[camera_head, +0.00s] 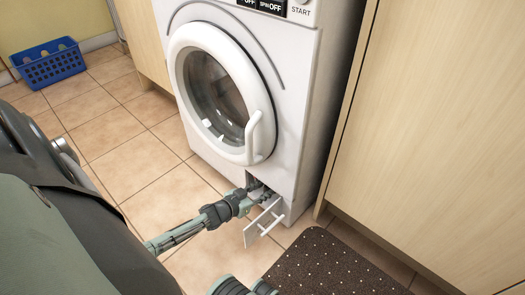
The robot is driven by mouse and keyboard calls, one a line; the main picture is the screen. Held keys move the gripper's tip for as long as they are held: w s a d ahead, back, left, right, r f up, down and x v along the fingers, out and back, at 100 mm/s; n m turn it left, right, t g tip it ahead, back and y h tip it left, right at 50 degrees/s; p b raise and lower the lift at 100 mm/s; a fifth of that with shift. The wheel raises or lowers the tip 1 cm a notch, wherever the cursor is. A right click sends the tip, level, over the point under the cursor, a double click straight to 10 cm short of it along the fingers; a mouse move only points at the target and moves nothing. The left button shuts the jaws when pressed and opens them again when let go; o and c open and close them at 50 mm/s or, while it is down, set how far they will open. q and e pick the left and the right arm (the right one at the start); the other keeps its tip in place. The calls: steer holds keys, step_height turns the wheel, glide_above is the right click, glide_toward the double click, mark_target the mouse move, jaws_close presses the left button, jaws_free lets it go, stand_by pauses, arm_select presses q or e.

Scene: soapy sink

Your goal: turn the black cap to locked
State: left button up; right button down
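The white washing machine (302,147) stands in the middle of the view with its round door shut. Low on its front, a small white flap (263,222) with a handle hangs open. My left gripper (262,191) reaches from the left into the dark opening beside the flap. Its fingers are small and partly hidden there, so I cannot tell whether they are open or shut on something. I cannot make out the black cap; the opening's inside is dark and mostly covered by my gripper. My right gripper is not in view.
A dark dotted mat (335,268) lies on the tiled floor (135,160) to the right of the flap. A wooden cabinet (440,130) stands close on the right. A blue basket (48,65) sits at the back left. The floor left of the machine is clear.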

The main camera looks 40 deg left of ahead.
arm_select(q)
jaws_close()
steer(key=shift+d+m+y, duration=0.35)
steer(key=shift+m+y, duration=0.15)
steer(key=shift+m, duration=0.2)
steer(key=shift+m+y, duration=0.5)
steer(key=shift+m, duration=0.3)
jaws_free()
